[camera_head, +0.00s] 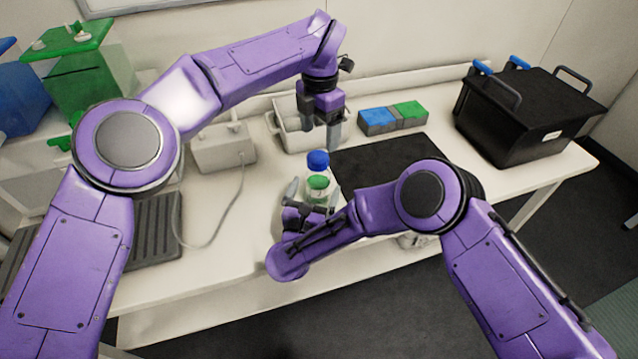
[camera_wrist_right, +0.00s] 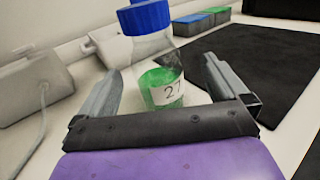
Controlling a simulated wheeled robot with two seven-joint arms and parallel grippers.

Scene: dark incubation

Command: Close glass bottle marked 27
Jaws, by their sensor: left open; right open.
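The glass bottle marked 27 (camera_head: 318,185) stands upright on the bench with green liquid inside. It also shows in the right wrist view (camera_wrist_right: 163,88), its label facing my right gripper. A blue cap (camera_head: 318,160) is at the bottle's mouth, also in the right wrist view (camera_wrist_right: 146,17); I cannot tell whether it is screwed tight. My right gripper (camera_head: 312,193) is open, with one finger on each side of the bottle and gaps showing in the right wrist view (camera_wrist_right: 160,70).
A black mat (camera_head: 385,155) lies right of the bottle. A white bin (camera_head: 287,128) stands behind, near my left gripper. Blue and green boxes (camera_head: 392,118) sit at the back. A black crate (camera_head: 525,115) stands at the right. A white device (camera_head: 222,150) with a cable is left.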

